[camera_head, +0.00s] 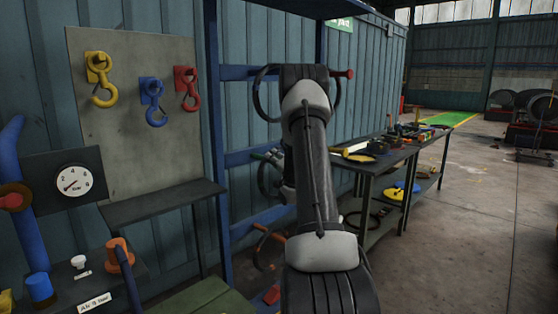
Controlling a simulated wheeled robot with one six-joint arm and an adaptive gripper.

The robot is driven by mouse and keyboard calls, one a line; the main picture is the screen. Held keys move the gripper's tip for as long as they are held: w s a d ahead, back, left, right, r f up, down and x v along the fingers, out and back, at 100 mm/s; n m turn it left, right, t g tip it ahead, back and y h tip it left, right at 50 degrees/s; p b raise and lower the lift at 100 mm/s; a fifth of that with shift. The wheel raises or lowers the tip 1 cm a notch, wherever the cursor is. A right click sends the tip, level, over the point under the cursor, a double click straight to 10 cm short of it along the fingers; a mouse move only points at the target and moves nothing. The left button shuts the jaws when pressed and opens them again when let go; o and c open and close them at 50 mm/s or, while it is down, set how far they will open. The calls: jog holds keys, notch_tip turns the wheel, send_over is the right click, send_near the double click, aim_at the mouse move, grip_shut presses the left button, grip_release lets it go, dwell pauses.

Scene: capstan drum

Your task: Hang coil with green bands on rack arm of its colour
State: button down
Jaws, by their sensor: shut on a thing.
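My arm (312,170) rises through the middle of the view and hides my gripper. A blue rack (216,120) stands against the wall behind it. A red-tipped rack arm (343,74) points right at the top. Parts of a dark coil (258,92) show on both sides of my arm at that height; its bands cannot be made out. A green-ended rack arm (259,156) shows lower left of my arm. A dark coil (262,180) is beside and below it, partly hidden; I cannot tell its bands or whether it hangs or is held.
An orange-marked loop (264,238) is low behind my arm. A workbench (375,160) with tools stands right. A hook board (135,110) and narrow shelf (165,200) stand left. A gauge (73,181) is near left. Open floor (470,230) lies right.

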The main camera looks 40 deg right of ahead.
jog(key=shift+w+f, duration=0.3)
jog(key=shift+f, duration=0.6)
jog(key=shift+w+f, duration=0.3)
jog(key=shift+f, duration=0.9)
jog(key=c, duration=1.3)
grip_release()
jog(key=shift+o, duration=0.2)
jog(key=v, duration=1.2)
jog(key=shift+s, duration=0.15)
jog(key=shift+s+d, duration=0.2)
jog(key=shift+s, duration=2.5)
